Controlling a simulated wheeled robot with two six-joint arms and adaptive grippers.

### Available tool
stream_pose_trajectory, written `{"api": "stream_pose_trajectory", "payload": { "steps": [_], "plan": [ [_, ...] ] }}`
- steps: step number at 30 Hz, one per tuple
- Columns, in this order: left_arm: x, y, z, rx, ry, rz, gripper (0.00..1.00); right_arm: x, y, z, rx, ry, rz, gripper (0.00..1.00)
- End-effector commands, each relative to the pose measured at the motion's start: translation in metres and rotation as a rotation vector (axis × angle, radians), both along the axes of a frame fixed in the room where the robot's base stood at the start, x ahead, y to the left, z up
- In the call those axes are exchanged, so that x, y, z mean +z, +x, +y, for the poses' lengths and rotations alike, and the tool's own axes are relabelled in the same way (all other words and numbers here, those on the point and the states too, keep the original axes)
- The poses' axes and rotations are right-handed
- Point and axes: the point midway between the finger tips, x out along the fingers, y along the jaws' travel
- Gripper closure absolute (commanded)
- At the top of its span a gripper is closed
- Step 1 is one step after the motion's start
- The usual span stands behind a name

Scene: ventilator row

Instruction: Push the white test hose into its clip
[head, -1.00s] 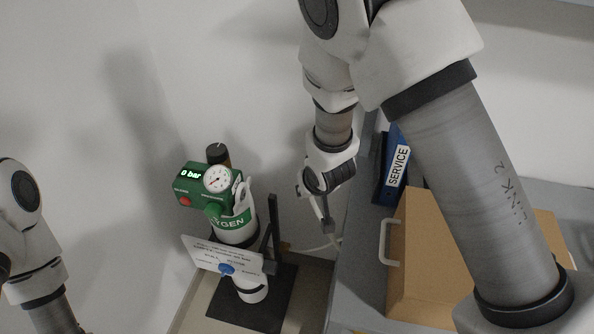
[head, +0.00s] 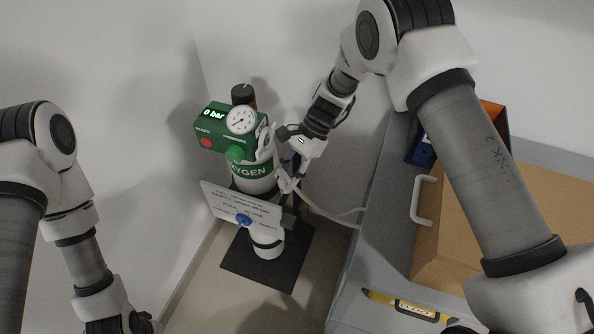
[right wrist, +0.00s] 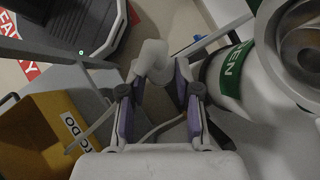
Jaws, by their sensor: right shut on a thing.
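My right gripper (head: 289,170) is beside the oxygen cylinder's right side. In the right wrist view its purple-padded fingers (right wrist: 157,92) are shut on the white elbow-shaped end of the test hose (right wrist: 152,62). The white hose (head: 340,216) trails down and right toward the grey bench. The cylinder (head: 250,172) stands upright with a green regulator head (head: 218,132). A white fitting (head: 266,143) sits right of the gauge; I cannot tell whether it is the clip. My left gripper (head: 122,325) is partly cut off at the lower left, its fingers not clear.
A white sign plate (head: 240,212) with a blue knob hangs in front of the cylinder. The right wrist view shows a yellow bin (right wrist: 45,130).

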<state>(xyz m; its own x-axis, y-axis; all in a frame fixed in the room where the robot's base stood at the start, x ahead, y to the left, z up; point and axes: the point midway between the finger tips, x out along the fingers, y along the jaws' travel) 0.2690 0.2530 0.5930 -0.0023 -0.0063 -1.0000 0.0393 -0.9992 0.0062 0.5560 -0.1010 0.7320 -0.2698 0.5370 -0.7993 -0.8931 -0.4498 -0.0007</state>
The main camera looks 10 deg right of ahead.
Motion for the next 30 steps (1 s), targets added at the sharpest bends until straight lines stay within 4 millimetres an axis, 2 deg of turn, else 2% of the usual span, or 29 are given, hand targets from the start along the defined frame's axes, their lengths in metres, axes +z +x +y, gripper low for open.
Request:
{"api": "stream_pose_trajectory", "payload": {
  "steps": [1, 5, 14, 30],
  "plan": [
    [-0.005, 0.000, 0.000, 0.000, 0.000, 0.000, 1.00, -0.014, -0.004, -0.003, -0.010, 0.032, 0.019, 1.00],
    [-0.008, 0.000, 0.000, 0.000, 0.000, 0.000, 1.00, -0.034, -0.014, -0.006, -0.019, 0.120, 0.060, 1.00],
    [-0.015, 0.000, 0.000, 0.000, 0.000, 0.000, 1.00, -0.043, -0.016, -0.005, -0.014, 0.163, 0.079, 1.00],
    [-0.045, 0.000, 0.000, 0.000, 0.000, 0.000, 1.00, -0.081, -0.016, -0.005, -0.013, 0.160, 0.079, 1.00]
  ]
}}
